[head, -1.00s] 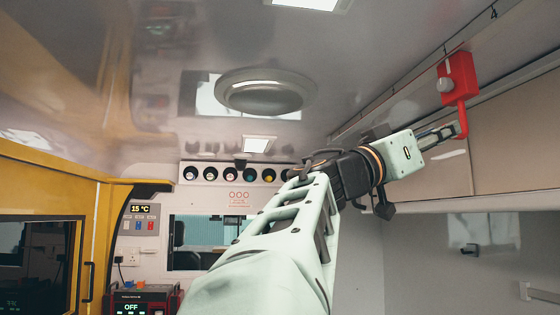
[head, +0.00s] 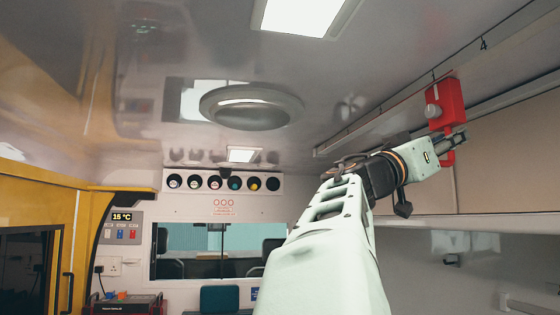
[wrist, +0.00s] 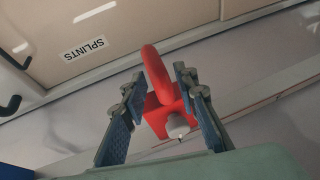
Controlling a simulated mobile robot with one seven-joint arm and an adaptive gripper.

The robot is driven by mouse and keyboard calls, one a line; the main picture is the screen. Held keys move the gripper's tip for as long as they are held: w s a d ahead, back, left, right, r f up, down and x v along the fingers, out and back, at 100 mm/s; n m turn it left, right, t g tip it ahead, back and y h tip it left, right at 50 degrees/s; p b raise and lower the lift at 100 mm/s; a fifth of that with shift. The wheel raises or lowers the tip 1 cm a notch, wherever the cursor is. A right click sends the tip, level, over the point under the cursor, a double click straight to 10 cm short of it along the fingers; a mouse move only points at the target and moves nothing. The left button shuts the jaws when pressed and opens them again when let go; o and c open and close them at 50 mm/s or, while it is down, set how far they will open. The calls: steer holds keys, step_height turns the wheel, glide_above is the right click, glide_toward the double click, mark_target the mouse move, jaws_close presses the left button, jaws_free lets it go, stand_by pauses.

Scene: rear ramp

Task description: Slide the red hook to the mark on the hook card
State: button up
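The red hook (head: 448,98) hangs from the ceiling rail at the upper right, with a pale round knob (head: 432,111) on its block and its curved arm below. My gripper (head: 456,138) is at the curved arm, just under the block. In the wrist view, the red hook (wrist: 155,70) lies between the two fingers of my gripper (wrist: 158,82). The fingers are apart, with gaps visible on both sides of the hook. The head view does not show whether either finger touches it. I cannot make out the hook card in either view.
The ceiling rail (head: 403,92) runs diagonally, with tick marks and a number 4 (head: 483,44) farther along to the upper right. A round ceiling vent (head: 250,106) is to the left.

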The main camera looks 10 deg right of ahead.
steer(key=shift+w+d+r, duration=0.1)
steer(key=shift+d+r, duration=0.05)
steer(key=shift+d, duration=0.15)
jaws_close()
stand_by(0.4)
